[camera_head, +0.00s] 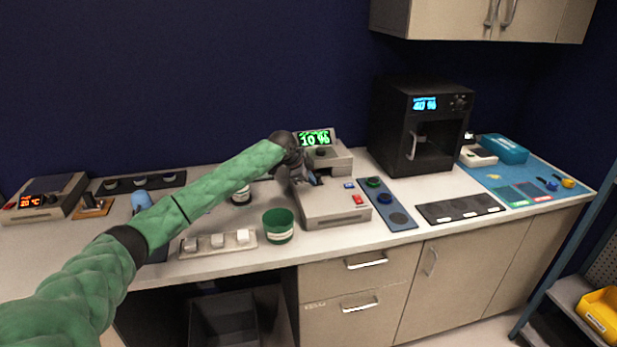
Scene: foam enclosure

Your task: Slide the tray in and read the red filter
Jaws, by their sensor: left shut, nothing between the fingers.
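A grey photometer-like instrument (335,210) stands mid-counter, with a green-lit display (315,138) reading about 10 %. A blue-grey filter strip (390,208) to the right holds a green disc (374,182), a blue disc (384,198) and a dark round spot. My right gripper is out of view.
A green cup (278,226) and a rack of white blocks (218,244) stand at the front left. A black oven (415,120) stands behind right; a dark mat (460,208) lies before it. A small jar (241,195) stands behind my left forearm.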

